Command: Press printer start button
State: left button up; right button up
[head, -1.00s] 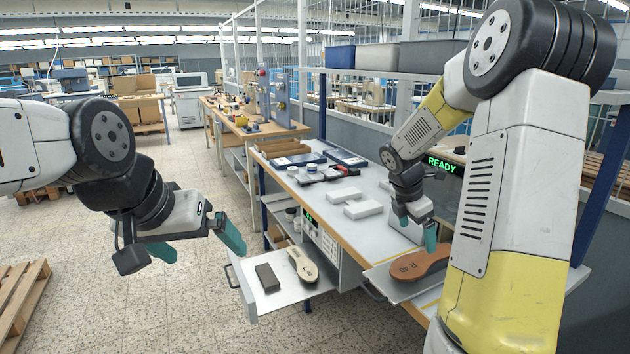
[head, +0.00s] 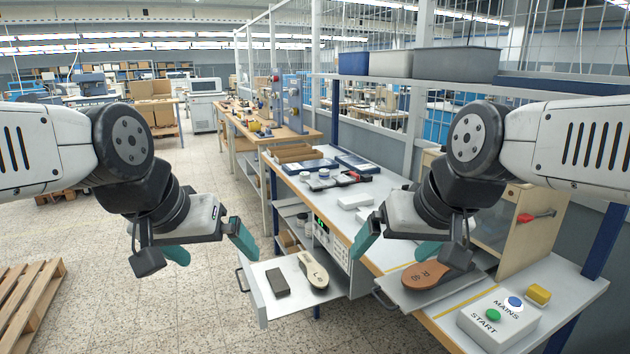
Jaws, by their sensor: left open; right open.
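The control box (head: 499,322) stands at the front right of the workbench in the head view. It carries a green button (head: 493,315) beside the word START and a blue button (head: 515,302) beside MAINS. My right gripper (head: 398,244) is open and empty, left of the box, above the bench near a brown sole (head: 425,275) marked R on a grey plate. My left gripper (head: 210,248) is open and empty over the floor, left of the pulled-out drawer. The printer is largely hidden behind my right arm; a wooden-sided cabinet with a red lever (head: 537,216) shows there.
The open drawer (head: 262,308) holds a dark block (head: 277,282) and a cream sole (head: 313,272) marked L. A yellow block (head: 538,294) lies behind the control box. White blocks (head: 355,201) lie farther back. A pallet (head: 30,305) stands at the left.

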aim_at(494, 315)
jog(key=k+l+z, duration=0.1)
jog(key=z, duration=0.3)
jog(key=l+z, duration=0.2)
jog(key=z, duration=0.2)
jog(key=l+z, duration=0.25)
jog(key=z, duration=0.15)
jog(key=l+z, duration=0.2)
jog(key=z, duration=0.2)
jog(key=k, duration=0.05)
